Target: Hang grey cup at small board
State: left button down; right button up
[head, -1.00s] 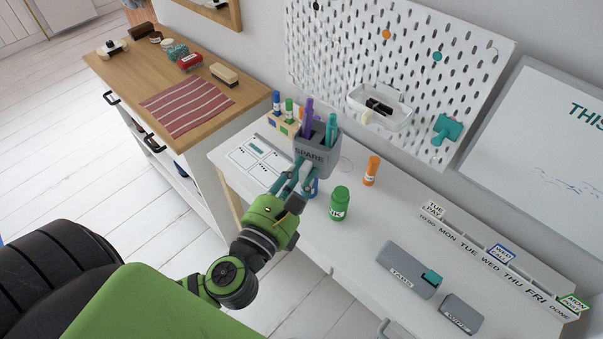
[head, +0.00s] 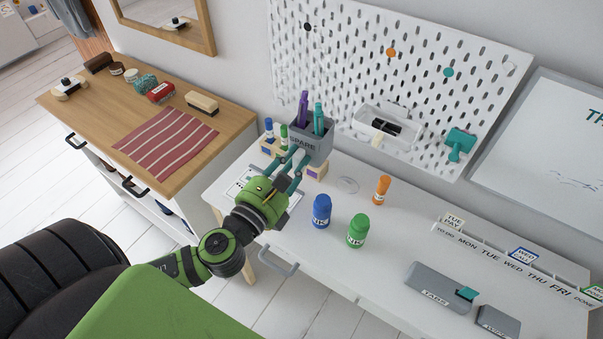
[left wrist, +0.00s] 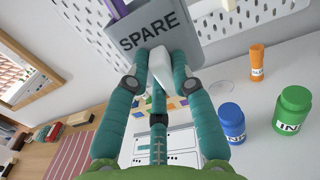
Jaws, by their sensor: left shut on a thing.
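The grey cup (head: 312,143), marked SPARE, holds a purple pen and a teal pen. My left gripper (head: 293,163) is shut on its near side and holds it up above the desk, in front of the pegboard. In the left wrist view the cup (left wrist: 153,35) is at the top, with the teal fingers (left wrist: 160,75) at a white piece below its label. The small board, a white pegboard (head: 420,75), is on the wall behind the desk. It carries a white tray (head: 385,127), a teal holder (head: 459,144) and several coloured round pegs. My right gripper is not in view.
On the desk stand a blue bottle (head: 321,212), a green bottle (head: 356,231) and an orange bottle (head: 382,190). A wooden block with pens (head: 316,172) is partly hidden behind my gripper. A grey TABS box (head: 440,287) lies at front right. A wooden-topped cabinet (head: 100,105) is left.

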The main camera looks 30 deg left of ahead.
pick_arm(q)
jog(key=w+a+r, duration=0.4)
jog(key=a, duration=0.2)
jog(key=w+a+r+h, duration=0.1)
jog(key=w+a+r, duration=0.3)
jog(key=a, duration=0.3)
jog(key=shift+w+r+m+p, duration=0.3)
jog(key=shift+r+p, duration=0.15)
jog(key=shift+r, duration=0.3)
jog(key=shift+a, duration=0.1)
jog(key=shift+w+d, duration=0.15)
jog(key=shift+w, duration=1.35)
jog(key=shift+w+d, duration=0.1)
jog(key=shift+w, duration=1.35)
jog(key=shift+w, duration=0.25)
